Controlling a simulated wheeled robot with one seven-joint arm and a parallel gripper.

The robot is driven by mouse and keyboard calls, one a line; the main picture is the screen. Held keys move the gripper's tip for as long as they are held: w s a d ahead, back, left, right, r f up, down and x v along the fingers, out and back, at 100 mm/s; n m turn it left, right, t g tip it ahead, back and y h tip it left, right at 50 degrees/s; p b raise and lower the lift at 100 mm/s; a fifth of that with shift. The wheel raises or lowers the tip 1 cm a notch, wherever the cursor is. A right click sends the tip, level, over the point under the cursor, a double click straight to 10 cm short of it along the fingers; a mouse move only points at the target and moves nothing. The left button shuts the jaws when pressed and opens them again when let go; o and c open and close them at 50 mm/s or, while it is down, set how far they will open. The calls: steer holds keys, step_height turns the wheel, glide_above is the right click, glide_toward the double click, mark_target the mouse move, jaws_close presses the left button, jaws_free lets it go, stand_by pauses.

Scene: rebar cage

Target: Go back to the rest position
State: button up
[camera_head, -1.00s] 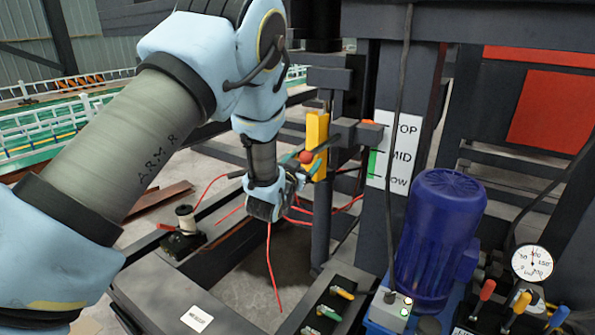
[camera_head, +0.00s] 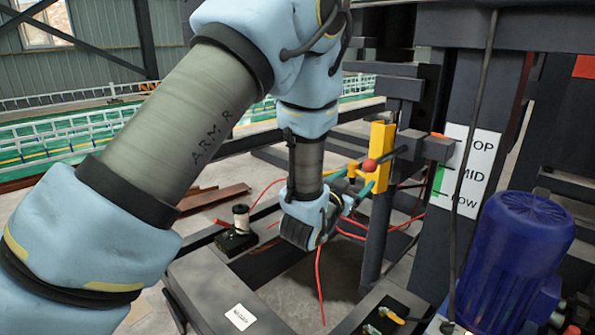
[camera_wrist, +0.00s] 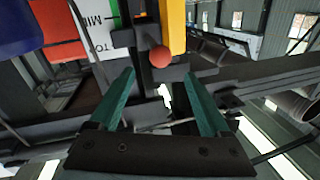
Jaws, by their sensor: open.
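My gripper (camera_head: 350,182) is at the end of my bent arm, close to the yellow block (camera_head: 380,158) with the red ball knob (camera_head: 369,165) in the head view. In the wrist view its two green fingers (camera_wrist: 160,98) stand apart with nothing between them. The red ball (camera_wrist: 160,57) and the yellow block (camera_wrist: 175,25) show just beyond the fingertips, toward the top. From the head view I cannot tell whether a finger touches the block.
A dark post with a TOP/MID/LOW label (camera_head: 467,172) and a blue motor (camera_head: 515,262) stand to the right. A spool on a black base (camera_head: 238,232) sits left of my gripper. Red wires (camera_head: 320,285) hang below my wrist. A dark frame surrounds the open floor.

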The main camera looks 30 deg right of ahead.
steer(key=w+a+f+n+t+y, duration=0.15)
steer(key=w+a+n+y, duration=0.35)
steer(key=w+a, duration=0.7)
steer(key=w+a+f+n+g+y, duration=0.1)
steer(key=w+a+n+y, duration=0.15)
steer(key=a, duration=0.65)
steer(key=w+a+n+y, duration=0.1)
steer(key=a+y, duration=0.3)
steer(key=a, duration=0.4)
steer(key=s+a+n+g+y, duration=0.2)
steer(key=s+a, duration=0.5)
steer(key=a, duration=0.4)
steer(key=s+a+n+g+y, duration=0.2)
steer(key=s+a, duration=0.5)
steer(key=a, duration=0.5)
steer(key=n+g, duration=0.1)
steer(key=g, duration=0.1)
steer(key=shift+s+a+g, duration=0.15)
steer(key=shift+g, duration=0.2)
steer(key=shift+r+y, duration=0.1)
steer(key=shift+y, duration=0.15)
steer(key=shift+c, duration=0.3)
